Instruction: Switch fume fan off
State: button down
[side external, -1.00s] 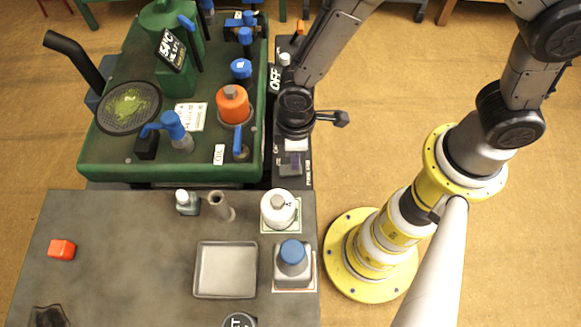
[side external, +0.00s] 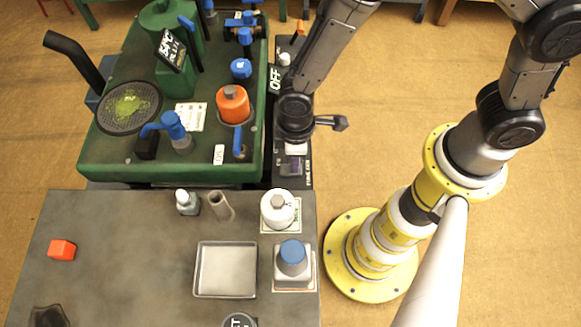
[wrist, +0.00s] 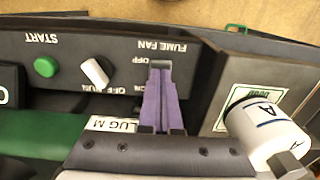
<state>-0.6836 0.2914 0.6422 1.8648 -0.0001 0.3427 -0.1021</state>
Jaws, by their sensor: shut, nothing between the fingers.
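The dark control panel (wrist: 60,75) fills the upper wrist view, its lettering upside down. My gripper (wrist: 160,78) has purple fingers, closed together with nothing between them. They lie over the panel beside the OFF and ON marks under the FUME FAN label (wrist: 166,47). A small grey block shows at the fingertips; I cannot tell whether it is the fan switch or a finger pad. The switch's position is not clear. In the side external view my gripper (side external: 293,164) is low over the near end of the panel strip, largely covered by my wrist.
On the panel are a green START button (wrist: 46,66) and a white OFF-RUN knob (wrist: 97,71). A white bottle (wrist: 266,133) stands near my gripper. The green machine (side external: 105,150) is left of the strip; a grey table (side external: 130,260) lies in front.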

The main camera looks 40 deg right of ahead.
jog(key=shift+r, duration=3.4)
jog(key=shift+w+d, duration=0.1)
jog(key=w+d+r+m+t+y, duration=0.1)
jog(key=w+d+r+m+t, duration=0.15)
jog(key=d+r, duration=0.6)
jog(key=w+d+r+m+t, duration=0.1)
jog(key=d+r+m+t, duration=0.3)
jog(key=r, duration=0.7)
jog(key=s+d+r+m, duration=0.1)
jog(key=s+d, duration=0.3)
jog(key=s, duration=0.3)
jog(key=s+d+r+m+h, duration=0.1)
jog(key=s+d+r, duration=0.1)
jog(key=s+d, duration=0.3)
jog(key=shift+s+g, duration=0.45)
jog(key=shift+s, duration=0.55)
